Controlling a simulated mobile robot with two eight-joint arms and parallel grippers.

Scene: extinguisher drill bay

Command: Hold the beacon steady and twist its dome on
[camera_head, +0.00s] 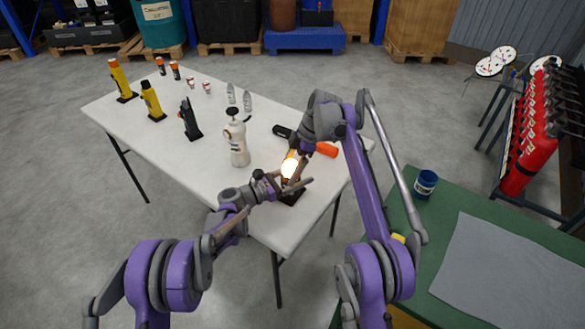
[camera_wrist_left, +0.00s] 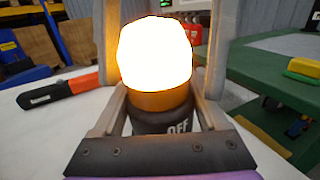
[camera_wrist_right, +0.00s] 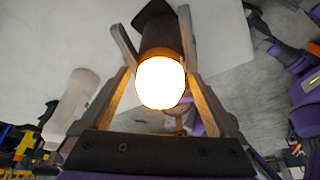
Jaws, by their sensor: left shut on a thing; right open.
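The beacon stands upright near the front right corner of the white table, its dome (camera_head: 289,167) glowing brightly. In the left wrist view the dome (camera_wrist_left: 155,55) sits on an orange collar (camera_wrist_left: 160,102) above a dark body (camera_wrist_left: 163,121) marked OFF. I cannot tell how tightly the dome is seated. My left gripper (camera_head: 287,183) is shut on the beacon's body from the left. My right gripper (camera_head: 294,158) comes from above, open, with a finger on each side of the dome. The right wrist view shows gaps between the dome (camera_wrist_right: 160,82) and these fingers.
On the white table (camera_head: 205,165), an orange-and-black tool (camera_head: 326,149) lies just behind the beacon. A white bottle (camera_head: 238,145) stands left of it. Yellow canisters (camera_head: 151,101) stand farther left. A green bench (camera_head: 400,215) with a blue jar (camera_head: 425,184) is to the right.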

